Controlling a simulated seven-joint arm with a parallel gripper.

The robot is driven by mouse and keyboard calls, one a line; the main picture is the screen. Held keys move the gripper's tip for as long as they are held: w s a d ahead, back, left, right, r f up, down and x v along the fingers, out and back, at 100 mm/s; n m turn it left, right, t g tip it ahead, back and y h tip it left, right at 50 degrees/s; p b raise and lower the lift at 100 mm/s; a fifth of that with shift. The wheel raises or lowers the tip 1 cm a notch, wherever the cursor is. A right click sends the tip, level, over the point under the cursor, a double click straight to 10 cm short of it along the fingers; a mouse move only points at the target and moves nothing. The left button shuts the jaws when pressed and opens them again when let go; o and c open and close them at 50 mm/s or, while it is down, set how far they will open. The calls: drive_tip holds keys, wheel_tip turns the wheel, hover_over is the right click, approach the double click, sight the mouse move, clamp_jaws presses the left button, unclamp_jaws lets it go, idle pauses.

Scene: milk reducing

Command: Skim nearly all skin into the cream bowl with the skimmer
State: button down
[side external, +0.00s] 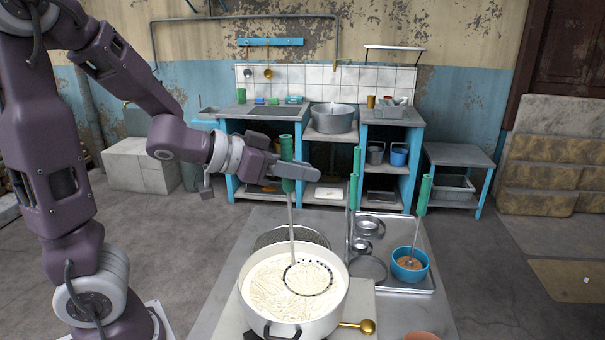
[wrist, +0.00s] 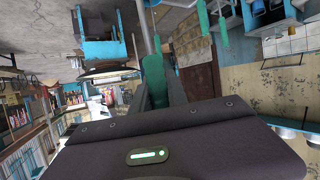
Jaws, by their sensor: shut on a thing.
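My gripper (side external: 301,176) is shut on the green handle of the skimmer (side external: 288,150) above the pot. The skimmer's thin shaft runs down into the white pot (side external: 343,303), and its round head with dark holes (side external: 308,278) lies at the milk surface, right of the pot's middle. Wrinkled cream-white skin (side external: 275,290) covers much of the milk left of the head. In the wrist view the green handle (wrist: 154,80) sits between my fingers. A blue bowl (side external: 420,272) on the tray holds something brown and a green-handled tool (side external: 424,195). I cannot tell which vessel is the cream bowl.
A metal tray (side external: 425,291) right of the pot carries small steel dishes (side external: 369,226) and a stand with upright green-handled tools (side external: 354,190). A brass knob (side external: 366,327) sticks out beside the pot. A round lid-like disc (side external: 318,236) lies behind the pot.

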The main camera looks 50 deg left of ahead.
sight(285, 143)
drive_tip(key=s, duration=0.3)
drive_tip(key=shift+s+d, duration=0.1)
drive_tip(key=shift+s, duration=0.15)
idle(1.6)
drive_tip(key=shift+d+r, duration=0.1)
drive_tip(key=shift+r, duration=3.05)
